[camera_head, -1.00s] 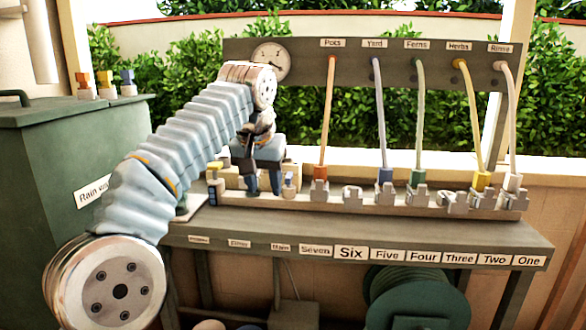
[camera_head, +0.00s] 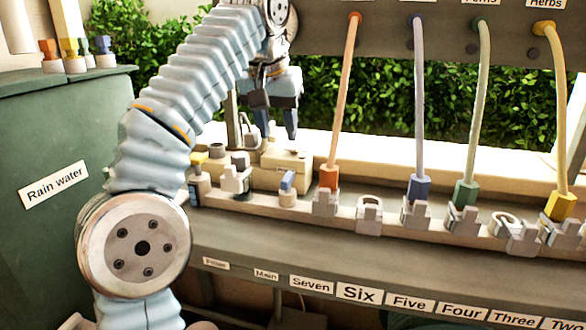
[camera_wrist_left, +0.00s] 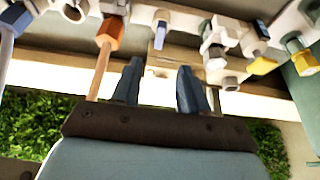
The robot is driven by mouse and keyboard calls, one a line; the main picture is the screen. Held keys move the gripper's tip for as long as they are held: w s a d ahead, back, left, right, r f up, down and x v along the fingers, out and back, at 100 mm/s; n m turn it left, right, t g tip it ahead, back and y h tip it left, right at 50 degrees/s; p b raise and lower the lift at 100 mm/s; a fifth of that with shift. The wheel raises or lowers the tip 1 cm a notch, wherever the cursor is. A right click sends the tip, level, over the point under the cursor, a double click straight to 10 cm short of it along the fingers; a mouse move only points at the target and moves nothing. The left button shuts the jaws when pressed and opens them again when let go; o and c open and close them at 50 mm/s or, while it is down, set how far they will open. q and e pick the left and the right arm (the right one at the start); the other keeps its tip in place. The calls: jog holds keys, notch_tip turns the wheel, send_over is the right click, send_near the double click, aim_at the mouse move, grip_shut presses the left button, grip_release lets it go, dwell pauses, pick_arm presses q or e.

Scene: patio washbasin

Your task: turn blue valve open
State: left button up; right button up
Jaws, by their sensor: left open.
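The blue valve (camera_head: 288,181) is a small blue handle on a white round body, on the manifold rail left of the orange hose connector. Its handle stands up and leans a little. It also shows in the left wrist view (camera_wrist_left: 160,33), beyond the fingertips and roughly between them. My left gripper (camera_head: 277,123) is open and empty, fingers pointing down, above and behind the valve and apart from it. In the left wrist view its two dark blue fingers (camera_wrist_left: 159,66) are spread with nothing between them. My right gripper is not in view.
A beige box (camera_head: 283,169) sits behind the valve. A grey-handled valve (camera_head: 238,170) and a yellow-handled valve (camera_head: 198,162) stand to its left. The orange hose (camera_head: 344,95) rises close on the right. The green rain water tank (camera_head: 50,140) stands at left.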

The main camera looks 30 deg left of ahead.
aim_at(286, 177)
pick_arm(q)
jog(key=b+x, duration=0.4)
jog(key=x, duration=0.9)
jog(key=shift+r, duration=0.1)
grip_shut()
